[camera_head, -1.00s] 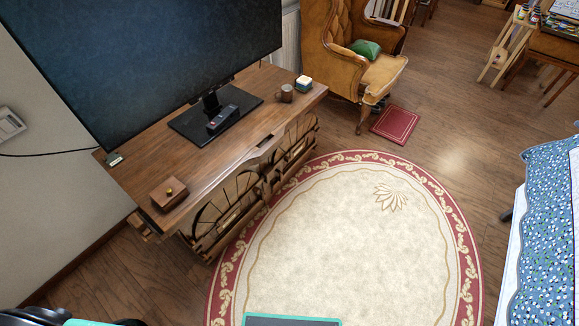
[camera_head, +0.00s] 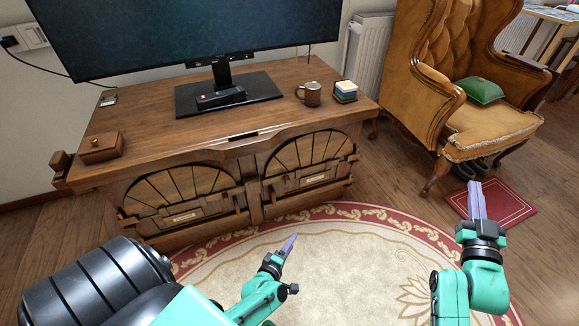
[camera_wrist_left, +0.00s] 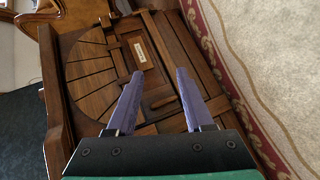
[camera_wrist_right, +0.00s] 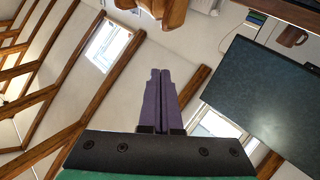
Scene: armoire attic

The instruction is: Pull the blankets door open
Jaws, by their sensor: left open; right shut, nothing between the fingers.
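A low wooden cabinet under the television has two arched, fan-slatted doors, the left door (camera_head: 178,199) and the right door (camera_head: 308,164). Both look closed. Each has a small pale label, too small to read, so I cannot tell which is the blankets door. My left gripper (camera_head: 289,242) is open and empty, over the rug in front of the cabinet. In the left wrist view its fingers (camera_wrist_left: 159,73) point at a door (camera_wrist_left: 142,53) with a label and a wooden handle (camera_wrist_left: 160,97), apparently without contact. My right gripper (camera_head: 477,198) is shut and empty, raised before the armchair; its fingers also show in the right wrist view (camera_wrist_right: 159,88).
An armchair (camera_head: 470,100) stands close on the right. The oval rug (camera_head: 360,245) is clear in front.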

